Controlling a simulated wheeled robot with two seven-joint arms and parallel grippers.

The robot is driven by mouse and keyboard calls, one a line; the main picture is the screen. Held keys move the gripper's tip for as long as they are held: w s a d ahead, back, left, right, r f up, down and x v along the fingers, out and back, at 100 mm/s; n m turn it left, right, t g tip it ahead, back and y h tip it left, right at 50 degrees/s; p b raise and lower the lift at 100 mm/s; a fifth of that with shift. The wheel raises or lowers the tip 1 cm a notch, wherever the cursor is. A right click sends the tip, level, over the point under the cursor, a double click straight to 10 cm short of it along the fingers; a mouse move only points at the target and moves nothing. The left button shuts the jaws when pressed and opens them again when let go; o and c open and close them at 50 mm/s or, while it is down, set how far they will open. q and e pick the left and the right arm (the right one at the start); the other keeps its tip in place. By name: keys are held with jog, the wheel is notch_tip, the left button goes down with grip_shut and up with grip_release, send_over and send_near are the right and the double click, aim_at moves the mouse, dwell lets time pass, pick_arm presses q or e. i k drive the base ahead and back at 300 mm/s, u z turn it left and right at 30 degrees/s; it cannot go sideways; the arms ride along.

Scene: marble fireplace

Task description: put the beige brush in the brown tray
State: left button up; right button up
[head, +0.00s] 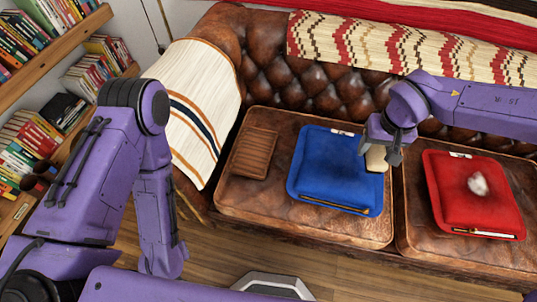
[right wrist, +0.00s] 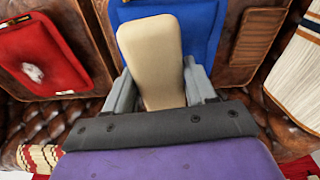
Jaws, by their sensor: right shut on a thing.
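The beige brush (head: 376,158) is held in my right gripper (head: 380,152) above the right part of a blue cushion. In the right wrist view the brush (right wrist: 150,50) is a pale, smooth block rising between the two grey fingers of the gripper (right wrist: 163,92). The brown tray (head: 254,153) lies on the leather seat, left of the blue cushion and apart from the brush. It is rectangular with ribs, and looks empty. It also shows at upper right in the right wrist view (right wrist: 258,36). My left arm hangs at the left of the head view; its gripper does not show.
The blue cushion (head: 325,170) lies between the gripper and the tray. A red cushion (head: 465,205) with a whitish lump (head: 478,184) is at right. A striped blanket (head: 190,95) covers the sofa's left arm. Bookshelves (head: 75,75) stand at far left.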

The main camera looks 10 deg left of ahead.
aim_at(255, 153)
jog(key=z, duration=0.55)
jog(key=k, duration=0.15)
jog(key=u, duration=1.45)
jog(key=i, duration=0.65)
jog(key=u, duration=0.1)
